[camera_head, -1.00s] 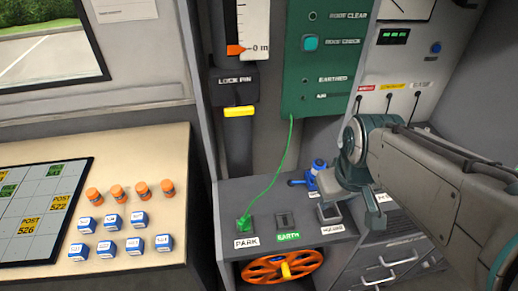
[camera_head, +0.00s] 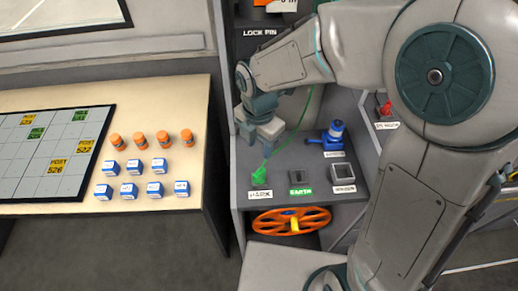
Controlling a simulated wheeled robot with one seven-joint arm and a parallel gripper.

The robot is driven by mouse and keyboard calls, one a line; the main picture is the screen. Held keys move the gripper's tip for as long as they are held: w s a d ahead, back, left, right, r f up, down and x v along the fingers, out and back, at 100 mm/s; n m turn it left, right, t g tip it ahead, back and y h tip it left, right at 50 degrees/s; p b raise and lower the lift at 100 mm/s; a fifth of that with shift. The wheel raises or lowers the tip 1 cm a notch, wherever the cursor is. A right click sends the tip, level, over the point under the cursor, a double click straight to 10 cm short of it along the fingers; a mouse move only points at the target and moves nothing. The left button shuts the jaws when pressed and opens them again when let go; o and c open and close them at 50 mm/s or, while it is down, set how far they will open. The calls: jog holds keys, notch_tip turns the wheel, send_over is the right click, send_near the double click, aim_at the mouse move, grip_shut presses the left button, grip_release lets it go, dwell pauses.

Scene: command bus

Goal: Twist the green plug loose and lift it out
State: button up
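The green plug (camera_head: 259,175) sits in the socket labelled PARK at the left of the grey console shelf (camera_head: 315,199). A thin green cable (camera_head: 291,132) runs from it up to the right. My gripper (camera_head: 259,146) is above the plug, pointing down, and looks apart from it. Whether its fingers are open or shut is too small to tell.
An empty-looking EARTH socket (camera_head: 296,177) and a square grey socket (camera_head: 342,174) lie to the right, with a blue valve-like part (camera_head: 331,138) behind. An orange wheel (camera_head: 290,221) is below. A desk (camera_head: 195,102) with orange and blue pieces stands left.

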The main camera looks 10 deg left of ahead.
aim_at(259, 171)
notch_tip(259, 171, down, 14)
jog(key=shift+r, duration=0.25)
dwell(0.3)
grip_shut()
